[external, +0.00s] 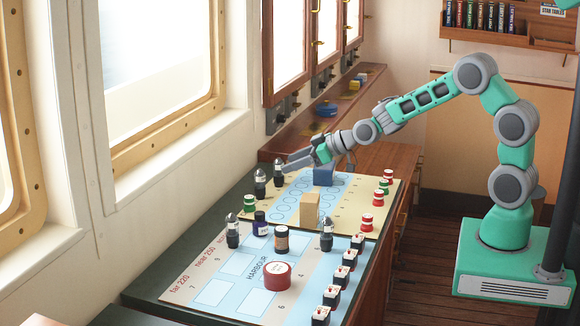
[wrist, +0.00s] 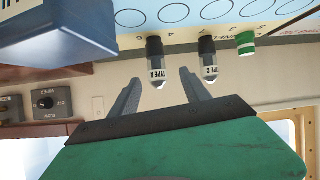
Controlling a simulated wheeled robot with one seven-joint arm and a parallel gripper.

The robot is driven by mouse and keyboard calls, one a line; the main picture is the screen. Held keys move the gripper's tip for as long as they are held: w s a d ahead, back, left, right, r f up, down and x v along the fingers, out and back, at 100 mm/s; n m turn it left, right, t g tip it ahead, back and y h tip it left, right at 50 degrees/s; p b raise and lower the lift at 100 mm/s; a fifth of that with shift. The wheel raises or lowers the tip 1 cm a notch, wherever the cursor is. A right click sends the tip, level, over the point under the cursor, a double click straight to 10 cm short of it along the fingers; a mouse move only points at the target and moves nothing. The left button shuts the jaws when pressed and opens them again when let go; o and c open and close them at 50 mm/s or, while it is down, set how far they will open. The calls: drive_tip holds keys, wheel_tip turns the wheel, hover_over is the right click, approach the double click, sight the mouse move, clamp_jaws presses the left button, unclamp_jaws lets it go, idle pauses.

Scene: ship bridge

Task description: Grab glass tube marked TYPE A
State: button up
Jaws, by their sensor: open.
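In the wrist view a glass tube marked TYPE B (wrist: 155,62) shows between the tips of my gripper (wrist: 160,76). A tube marked TYPE C (wrist: 208,62) is just to its right. Both have clear ends and dark caps. In the external view my open, empty gripper (external: 291,163) is at the far left of the board, close beside one tube (external: 278,173), with another tube (external: 260,184) to its left. Two similar tubes stand on the nearer board, one at left (external: 232,233) and one at right (external: 326,233). Their labels are too small to read, so I cannot tell which is TYPE A.
A blue block (external: 323,175) stands right of my gripper and fills the wrist view's upper left (wrist: 60,25). A tan block (external: 309,209), small bottles (external: 281,239), a red round tin (external: 277,275) and green and red spools (external: 366,222) stand nearby. Windows line the left wall.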

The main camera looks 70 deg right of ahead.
drive_tip(key=shift+w+d+f+m+t+y, duration=0.15)
drive_tip(key=shift+d+f+t+y, duration=0.1)
drive_tip(key=shift+f, duration=0.25)
drive_tip(key=shift+w+d+f+m+t+y, duration=0.15)
drive_tip(key=shift+f+t, duration=0.1)
drive_tip(key=shift+f, duration=0.25)
drive_tip(key=p+x, duration=0.2)
drive_tip(key=x, duration=0.5)
drive_tip(key=shift+w+p, duration=0.4)
drive_tip(key=shift+r, duration=0.1)
drive_tip(key=shift+c, duration=0.3)
clamp_jaws()
